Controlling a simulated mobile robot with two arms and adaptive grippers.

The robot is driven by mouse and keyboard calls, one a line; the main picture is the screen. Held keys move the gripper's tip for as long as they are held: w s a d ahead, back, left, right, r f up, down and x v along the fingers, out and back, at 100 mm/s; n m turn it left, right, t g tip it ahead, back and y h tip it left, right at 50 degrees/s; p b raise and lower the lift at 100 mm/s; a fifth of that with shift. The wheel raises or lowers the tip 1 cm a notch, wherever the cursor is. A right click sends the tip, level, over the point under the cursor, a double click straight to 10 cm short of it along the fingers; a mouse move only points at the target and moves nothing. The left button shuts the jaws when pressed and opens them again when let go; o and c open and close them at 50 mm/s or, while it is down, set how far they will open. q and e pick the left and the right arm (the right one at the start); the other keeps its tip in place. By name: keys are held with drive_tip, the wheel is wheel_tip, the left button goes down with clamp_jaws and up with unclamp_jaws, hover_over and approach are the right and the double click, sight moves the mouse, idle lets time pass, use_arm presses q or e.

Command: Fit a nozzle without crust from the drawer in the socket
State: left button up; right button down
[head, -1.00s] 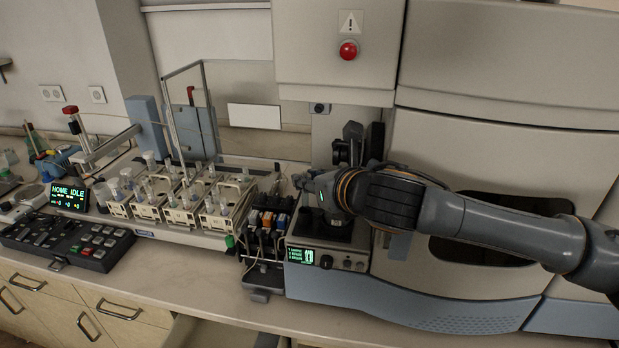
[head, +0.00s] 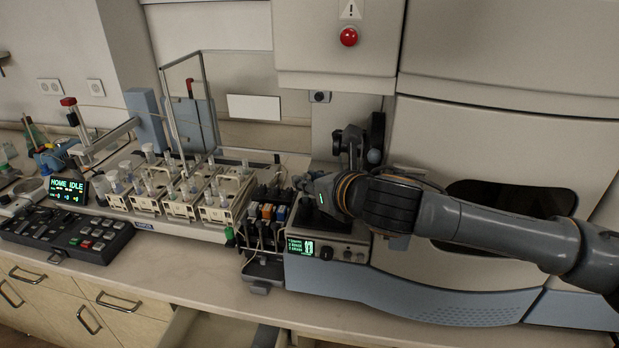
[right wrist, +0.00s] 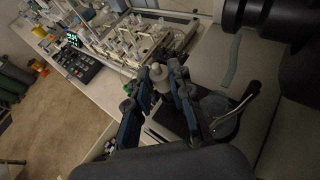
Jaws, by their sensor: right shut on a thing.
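My right gripper (head: 300,182) reaches in from the right, over the front of the spectrometer's low blue-grey unit with a small green screen (head: 300,246). In the right wrist view its two fingers (right wrist: 161,78) are shut on a small pale grey piece, which looks like a nozzle (right wrist: 158,73). Whether the piece carries crust is too small to tell. The open drawer (head: 222,330) shows at the bottom edge of the head view; its contents are out of sight. I cannot make out the socket; my arm covers part of the unit. My left gripper is not in view.
The autosampler with several vial racks (head: 182,205) stands left of the unit. A pump with coloured clips (head: 268,212) sits close beside the gripper. A black keypad (head: 68,232) lies farther left. The front strip of the bench (head: 170,268) is clear.

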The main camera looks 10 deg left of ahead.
drive_tip(key=shift+f, duration=0.8)
drive_tip(key=c, duration=1.1)
unclamp_jaws()
drive_tip(key=v, duration=1.2)
drive_tip(key=shift+r, duration=0.15)
